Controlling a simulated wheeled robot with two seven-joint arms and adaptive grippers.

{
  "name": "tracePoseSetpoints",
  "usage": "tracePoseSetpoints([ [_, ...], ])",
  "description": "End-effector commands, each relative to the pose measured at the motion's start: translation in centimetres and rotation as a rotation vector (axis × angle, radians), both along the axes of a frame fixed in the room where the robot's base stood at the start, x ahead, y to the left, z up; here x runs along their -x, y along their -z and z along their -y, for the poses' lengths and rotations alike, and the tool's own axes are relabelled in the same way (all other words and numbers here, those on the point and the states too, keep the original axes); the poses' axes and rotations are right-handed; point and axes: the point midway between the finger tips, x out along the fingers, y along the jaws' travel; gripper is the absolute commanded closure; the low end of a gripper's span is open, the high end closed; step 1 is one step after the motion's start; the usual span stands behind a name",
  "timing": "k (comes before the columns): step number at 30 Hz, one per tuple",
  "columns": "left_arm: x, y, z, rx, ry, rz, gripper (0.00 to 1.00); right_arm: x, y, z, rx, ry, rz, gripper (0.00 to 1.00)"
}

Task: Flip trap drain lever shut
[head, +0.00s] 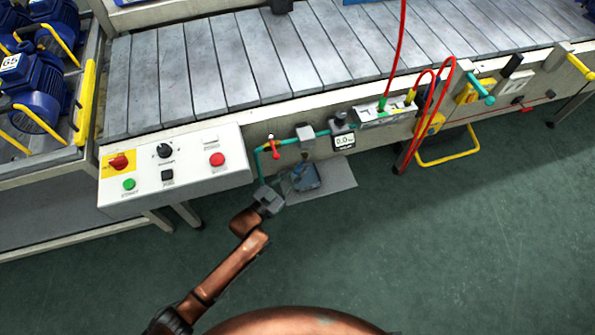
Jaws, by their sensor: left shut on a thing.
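The grey trap (306,133) sits on the teal air pipe (262,163) at the conveyor's front side. My left gripper (296,180) reaches in from below, under the trap. Its fingers are shut at the spot below the trap where the drain lever would be, and they largely hide what they hold. The drain lever itself is too small and covered for me to tell its angle. A red valve handle (275,148) on the pipe stands left of the trap, apart from the gripper. My right gripper is not in view.
A gauge (344,141) sits right of the trap. The control panel (190,165) is close on the left. Red hoses (437,105) hang at right. Green floor in front is clear.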

Motion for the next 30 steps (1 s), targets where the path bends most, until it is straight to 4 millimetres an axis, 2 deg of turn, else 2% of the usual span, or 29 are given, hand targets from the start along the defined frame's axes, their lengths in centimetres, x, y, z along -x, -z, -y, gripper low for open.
tracePoseSetpoints([
  [6, 0.0, -0.1, 0.0, 0.001, -0.001, 0.001, 1.0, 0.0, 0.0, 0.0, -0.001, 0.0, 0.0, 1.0],
  [7, 0.0, -0.1, 0.0, 0.001, -0.001, 0.001, 0.85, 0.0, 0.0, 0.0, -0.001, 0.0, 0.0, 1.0],
  [15, 0.0, 0.0, 0.0, 0.0, -0.001, 0.0, 0.68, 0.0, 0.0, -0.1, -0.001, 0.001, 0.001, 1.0],
  [25, 0.4, 0.1, -0.4, 0.0, -0.002, 0.0, 0.68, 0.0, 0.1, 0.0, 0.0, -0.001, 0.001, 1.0],
  [30, 2.3, 0.1, -2.0, -0.002, -0.003, -0.002, 0.68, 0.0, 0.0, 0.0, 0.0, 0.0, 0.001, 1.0],
])
